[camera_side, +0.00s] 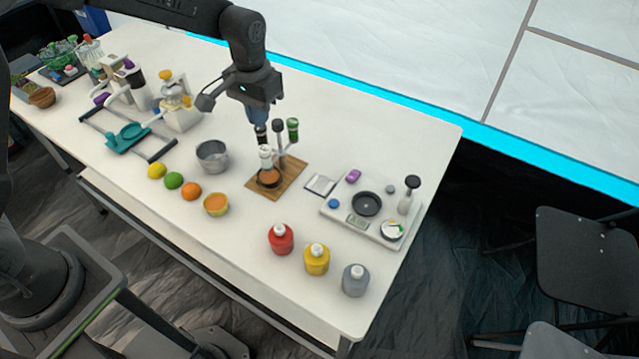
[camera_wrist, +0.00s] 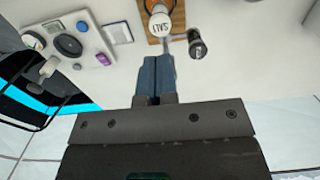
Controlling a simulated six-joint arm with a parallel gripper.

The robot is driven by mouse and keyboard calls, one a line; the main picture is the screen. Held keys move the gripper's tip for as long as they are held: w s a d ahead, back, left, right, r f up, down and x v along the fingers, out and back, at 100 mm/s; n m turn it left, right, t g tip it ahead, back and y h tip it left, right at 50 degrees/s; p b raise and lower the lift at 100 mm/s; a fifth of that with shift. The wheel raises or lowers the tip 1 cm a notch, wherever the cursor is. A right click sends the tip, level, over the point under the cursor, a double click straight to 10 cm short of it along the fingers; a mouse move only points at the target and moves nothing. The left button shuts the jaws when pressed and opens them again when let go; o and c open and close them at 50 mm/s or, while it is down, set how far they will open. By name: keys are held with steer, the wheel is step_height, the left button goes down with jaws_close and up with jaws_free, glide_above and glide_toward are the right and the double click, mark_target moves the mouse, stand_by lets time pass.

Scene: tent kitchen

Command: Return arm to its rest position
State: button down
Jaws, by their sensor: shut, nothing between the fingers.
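My gripper (camera_side: 259,116) hangs from my black arm above the white table, over the back edge of a small wooden board. In the wrist view its blue-grey fingers (camera_wrist: 152,100) are together with nothing between them. The fingertips appear close to a rack on the board that holds dark and green-topped bottles (camera_side: 292,128). I cannot tell whether they touch it. A dark-topped bottle (camera_wrist: 196,46) is right of the fingers there.
A juicer (camera_side: 178,106) stands left. Space above the table's right back is clear.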

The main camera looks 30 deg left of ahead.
steer(key=s+a+r+t, duration=0.2)
steer(key=s+r, duration=0.4)
steer(key=s, duration=0.6)
steer(key=s+a+r+t, duration=0.3)
steer(key=s+r, duration=0.4)
steer(key=s, duration=0.5)
steer(key=shift+s+r+t, duration=0.3)
steer(key=c, duration=1.9)
jaws_free()
